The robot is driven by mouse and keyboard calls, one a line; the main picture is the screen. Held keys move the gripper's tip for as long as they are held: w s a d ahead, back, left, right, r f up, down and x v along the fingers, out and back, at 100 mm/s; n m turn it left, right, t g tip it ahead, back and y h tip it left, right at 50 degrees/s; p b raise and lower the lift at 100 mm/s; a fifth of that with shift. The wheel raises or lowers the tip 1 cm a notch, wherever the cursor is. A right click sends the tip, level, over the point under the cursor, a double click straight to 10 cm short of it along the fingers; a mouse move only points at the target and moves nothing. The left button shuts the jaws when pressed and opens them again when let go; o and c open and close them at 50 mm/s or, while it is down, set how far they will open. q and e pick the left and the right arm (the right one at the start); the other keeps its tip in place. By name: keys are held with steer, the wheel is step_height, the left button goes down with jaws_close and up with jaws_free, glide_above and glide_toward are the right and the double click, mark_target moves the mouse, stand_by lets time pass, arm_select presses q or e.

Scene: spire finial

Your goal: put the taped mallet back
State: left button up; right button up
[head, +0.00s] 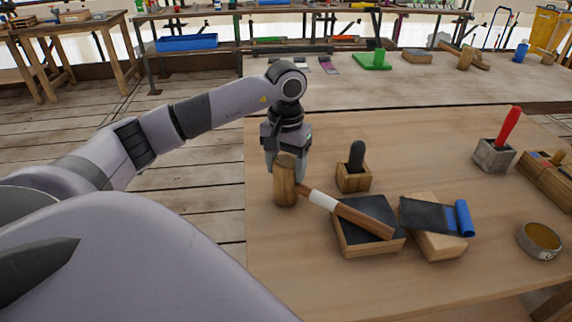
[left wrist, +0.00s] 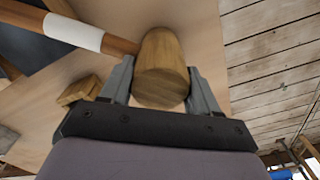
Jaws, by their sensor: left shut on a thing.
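The mallet has a thick wooden head (head: 284,190) and a brown handle with a white tape band (head: 323,199). It is at the left part of the near table. My left gripper (head: 288,168) is shut on the mallet head from above, and the left wrist view shows the head (left wrist: 163,62) between the two fingers. The handle points right and toward me, its end over a shallow wooden box with a dark inset (head: 372,215). I cannot tell whether the head touches the table or hangs just above it. My right gripper is not in view.
A small wooden block holder with a dark rounded tool (head: 355,165) stands just right of the gripper. A wooden block with a dark sheet and blue roll (head: 463,217), a round tin (head: 540,238) and a grey block with a red handle (head: 495,155) lie right. The table's left back area is clear.

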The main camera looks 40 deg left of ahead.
arm_select(q)
steer(key=o, duration=1.2)
steer(key=shift+c, duration=0.2)
step_height(320, 180, up, 12)
steer(key=shift+p, duration=0.45)
steer(key=shift+s, duration=0.15)
